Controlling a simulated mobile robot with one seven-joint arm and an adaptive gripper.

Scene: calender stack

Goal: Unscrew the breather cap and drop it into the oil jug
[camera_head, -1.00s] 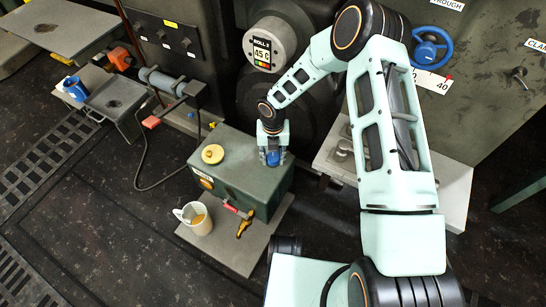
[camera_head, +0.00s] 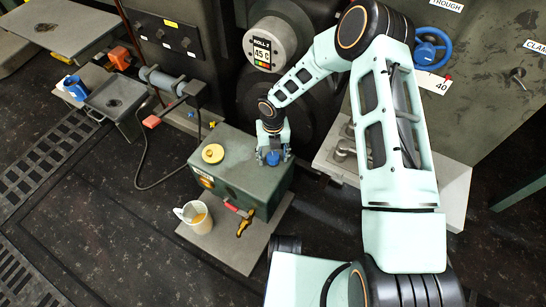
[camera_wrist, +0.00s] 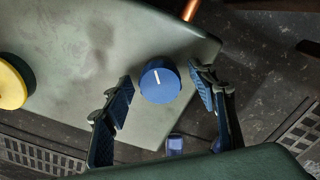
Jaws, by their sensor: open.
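A round blue cap (camera_head: 273,158) with a white line on top sits on the right part of a dark green tank (camera_head: 236,178). In the wrist view the blue cap (camera_wrist: 160,80) lies between the two spread fingers of my gripper (camera_wrist: 164,102), with a gap on each side. My gripper (camera_head: 273,154) is open and empty over that end of the tank. A yellow cap (camera_head: 213,153) sits on the tank's left part. A white jug (camera_head: 196,218) with amber liquid inside stands in front of the tank. The pictures do not label which cap is the breather.
A red-handled brass tap (camera_head: 240,216) sticks out of the tank's front beside the jug. The tank and jug stand on a grey plate (camera_head: 240,258). A grey block with metal parts (camera_head: 330,160) lies right of my gripper. Rollers and machine panels stand behind.

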